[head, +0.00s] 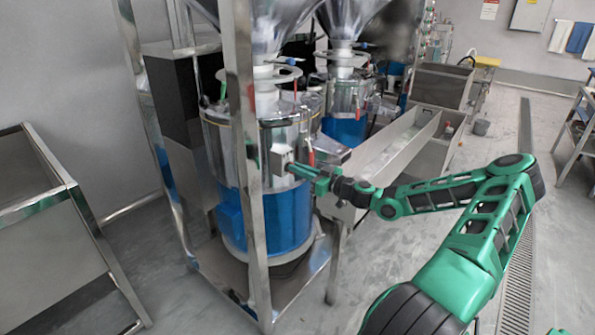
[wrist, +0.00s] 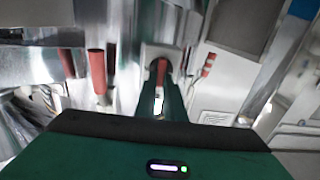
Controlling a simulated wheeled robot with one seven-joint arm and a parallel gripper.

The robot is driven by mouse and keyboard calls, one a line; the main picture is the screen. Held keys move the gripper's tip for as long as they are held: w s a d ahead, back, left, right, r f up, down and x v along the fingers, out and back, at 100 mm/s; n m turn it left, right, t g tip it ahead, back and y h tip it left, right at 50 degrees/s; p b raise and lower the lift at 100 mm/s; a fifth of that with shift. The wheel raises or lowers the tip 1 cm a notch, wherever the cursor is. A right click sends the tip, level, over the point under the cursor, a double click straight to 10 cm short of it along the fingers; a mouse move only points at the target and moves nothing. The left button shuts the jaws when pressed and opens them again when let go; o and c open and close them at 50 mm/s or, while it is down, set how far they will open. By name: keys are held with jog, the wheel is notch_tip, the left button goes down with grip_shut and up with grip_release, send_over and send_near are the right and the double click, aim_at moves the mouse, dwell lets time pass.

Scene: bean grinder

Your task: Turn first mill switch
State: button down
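The first mill is the near upright cylinder (head: 222,155), metal above and blue below. A small grey switch box (head: 281,159) sits on its front. My gripper (head: 298,171) reaches this box from the right, with its fingertips right at the box's face. In the wrist view, the green fingers of my gripper (wrist: 161,88) stand on either side of a short red switch lever (wrist: 161,72) on the box. The fingers are apart with the lever between them. I cannot tell whether they press on it. The lever is hidden by the fingers in the head view.
A metal frame post (head: 247,180) stands just left of the box. A red handle (wrist: 97,72) is left of my fingers in the wrist view. A second mill (head: 345,100) and a long metal trough (head: 400,150) lie behind. Open floor is at the right.

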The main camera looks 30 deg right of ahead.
jog(key=shift+m, duration=0.3)
jog(key=m, duration=0.5)
jog(key=d+m, duration=0.1)
jog(key=m, duration=0.5)
jog(key=f+m, duration=0.1)
jog(key=m, duration=0.5)
jog(key=shift+w+d+f, duration=0.1)
jog(key=shift+w+d, duration=0.1)
jog(key=shift+d, duration=0.05)
jog(key=shift+m, duration=0.3)
jog(key=c, duration=1.9)
grip_release()
jog(key=shift+f, duration=0.1)
jog(key=shift+o, duration=0.3)
jog(key=shift+a, duration=0.1)
